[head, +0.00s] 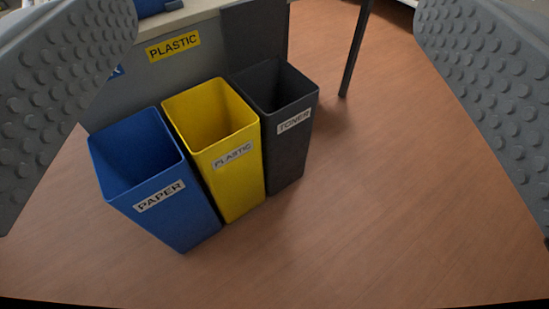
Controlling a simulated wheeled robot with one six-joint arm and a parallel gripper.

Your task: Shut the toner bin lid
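The toner bin (290,145) is a dark grey, open-topped bin with a white TONER label on its front, at the right end of a row of bins. Its lid (256,35) appears as a dark grey panel standing upright at the bin's rear edge, so the mouth is uncovered. The inside of the bin is dark, and I cannot make out any contents. My gripper (276,40) is wide open, with one grey studded finger at each side of the view. Nothing is between the fingers close up; the bins are well beyond them.
A yellow PLASTIC bin (237,175) and a blue PAPER bin (175,215) stand left of the toner bin, both open. Behind them is a grey panel with a yellow PLASTIC sign (173,46). A dark table leg (355,50) stands behind right. The wooden floor (400,200) is clear to the right.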

